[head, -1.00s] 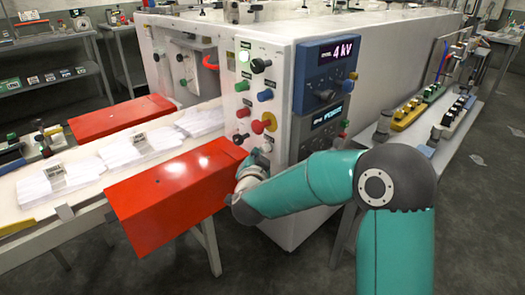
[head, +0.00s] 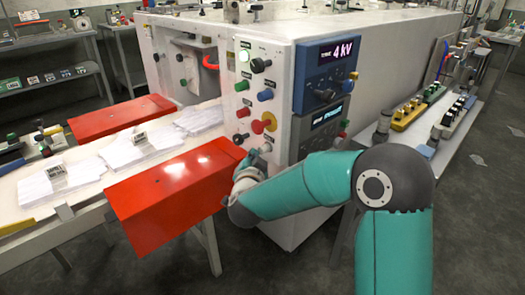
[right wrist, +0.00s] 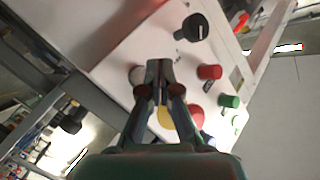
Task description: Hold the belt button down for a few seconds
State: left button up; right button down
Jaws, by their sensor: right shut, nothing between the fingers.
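The control panel (head: 252,110) on the front of the white machine carries several coloured buttons and knobs. Their labels are too small to read, so I cannot tell which is the belt button. My right gripper (head: 262,150) is at the panel's lower part, below the red knob on a yellow base (head: 264,122). In the right wrist view its shut, empty fingers (right wrist: 159,66) point at the panel beside a pale round button (right wrist: 137,75). The fingers partly cover the spot in front of them; I cannot tell whether they touch a button. My left gripper is out of view.
A red cover (head: 170,190) juts out just left of my right gripper, over a pale belt (head: 90,160) with white stacks. A second red cover (head: 120,118) stands farther back. A side table (head: 400,155) with coloured blocks is on the right. The floor in front is clear.

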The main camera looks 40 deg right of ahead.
jog(key=shift+a, duration=0.4)
jog(key=shift+s+a, duration=0.15)
jog(key=shift+a, duration=1.1)
jog(key=shift+s+a, duration=0.1)
jog(key=shift+a, duration=1.15)
